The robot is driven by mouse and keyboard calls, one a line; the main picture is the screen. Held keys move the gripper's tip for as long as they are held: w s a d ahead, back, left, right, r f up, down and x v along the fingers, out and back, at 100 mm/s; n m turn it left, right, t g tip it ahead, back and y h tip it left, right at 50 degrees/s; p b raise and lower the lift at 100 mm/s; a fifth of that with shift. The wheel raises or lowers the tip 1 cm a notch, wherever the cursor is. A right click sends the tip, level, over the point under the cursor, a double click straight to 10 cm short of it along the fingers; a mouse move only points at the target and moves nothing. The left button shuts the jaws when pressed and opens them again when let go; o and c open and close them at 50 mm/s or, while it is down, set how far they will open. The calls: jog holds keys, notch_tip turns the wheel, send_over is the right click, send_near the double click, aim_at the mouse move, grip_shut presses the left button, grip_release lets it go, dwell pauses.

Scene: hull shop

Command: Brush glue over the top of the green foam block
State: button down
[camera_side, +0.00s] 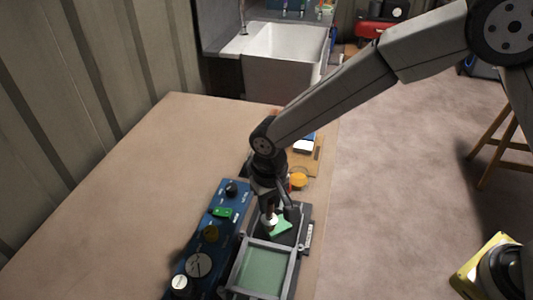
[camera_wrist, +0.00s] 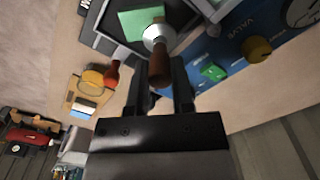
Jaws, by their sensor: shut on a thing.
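The green foam block (camera_side: 282,225) lies on a dark plate (camera_side: 303,225); in the wrist view the block (camera_wrist: 136,25) shows at the top, partly covered by the held tool. My gripper (camera_side: 269,204) is above the block's left part. It is shut on the handle of a brush (camera_wrist: 159,68), which has a brown handle and a pale, rounded metal-like head (camera_wrist: 157,34). The head points at the block and overlaps its edge in both views. I cannot tell whether it touches, and the bristles are hidden. No glue can be made out on the block.
A grey-framed tray with a pale green inside (camera_side: 262,272) stands close in front. A blue panel with knobs (camera_side: 207,247) lies to its left. Behind, a wooden board holds an orange round container (camera_side: 298,180) and a white-topped item (camera_side: 303,146). The table's left side (camera_side: 130,190) is clear.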

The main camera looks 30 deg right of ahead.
jog(key=shift+f, duration=0.2)
dwell(0.5)
jog(key=shift+d, duration=0.1)
jog(key=shift+d, duration=0.6)
jog(key=shift+d, duration=0.25)
jog(key=shift+d, duration=0.5)
jog(key=shift+d, duration=0.15)
jog(key=shift+d, duration=0.6)
jog(key=shift+a, duration=0.2)
